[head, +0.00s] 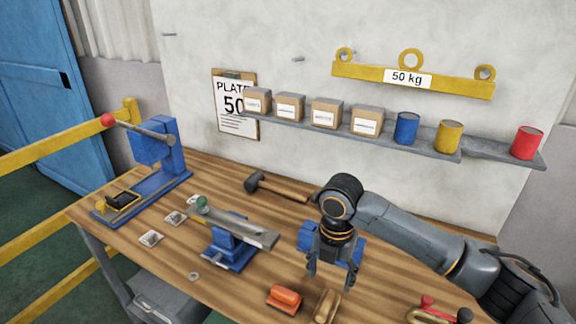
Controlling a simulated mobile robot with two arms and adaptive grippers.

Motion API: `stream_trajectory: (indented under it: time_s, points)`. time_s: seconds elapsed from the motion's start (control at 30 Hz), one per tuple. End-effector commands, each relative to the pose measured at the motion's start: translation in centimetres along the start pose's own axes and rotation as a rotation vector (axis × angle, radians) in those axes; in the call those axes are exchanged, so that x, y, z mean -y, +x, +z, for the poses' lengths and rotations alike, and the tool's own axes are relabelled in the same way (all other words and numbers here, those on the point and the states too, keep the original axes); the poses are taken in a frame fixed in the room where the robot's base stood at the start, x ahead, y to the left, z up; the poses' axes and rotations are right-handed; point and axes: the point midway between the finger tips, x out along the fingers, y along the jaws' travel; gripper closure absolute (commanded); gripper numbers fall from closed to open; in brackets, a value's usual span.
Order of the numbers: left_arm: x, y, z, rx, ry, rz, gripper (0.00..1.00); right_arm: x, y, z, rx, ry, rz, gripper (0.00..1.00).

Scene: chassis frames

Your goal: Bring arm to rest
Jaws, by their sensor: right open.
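My right arm comes in from the right over the wooden workbench (215,179). My right gripper (330,277) points down with its fingers apart and nothing between them. It hangs above the right half of the bench, to the right of the blue clamp stand (228,250) with a grey bar on it. The orange-handled block (285,298) and the wooden brush-like piece (326,306) lie nearer the front edge, below the gripper in the picture. My left gripper is not in this view.
A mallet (280,189) lies behind the gripper. A blue lever press (152,165) stands at the left end. A wall shelf (365,136) holds boxes and cans. Red-and-yellow handled parts (430,312) lie under my right arm. Small plates lie left of the clamp.

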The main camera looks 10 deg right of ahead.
Motion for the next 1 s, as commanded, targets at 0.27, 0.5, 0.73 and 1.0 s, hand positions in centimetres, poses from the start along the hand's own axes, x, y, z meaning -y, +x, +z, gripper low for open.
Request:
stream_trajectory:
  time_s: [0.27,0.5,0.73,1.0]
  points:
    - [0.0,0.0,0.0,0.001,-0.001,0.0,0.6,-1.5,5.0,-6.5,-0.061,0.228,0.113,0.33]
    - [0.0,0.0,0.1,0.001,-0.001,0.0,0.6,-1.2,8.5,-12.9,-0.174,0.728,0.27,0.33]
    - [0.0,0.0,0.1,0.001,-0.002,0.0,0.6,3.0,10.5,-15.8,-0.26,1.337,0.347,0.33]
    - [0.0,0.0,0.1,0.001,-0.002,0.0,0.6,10.4,11.9,-16.6,-0.234,1.903,0.368,0.33]
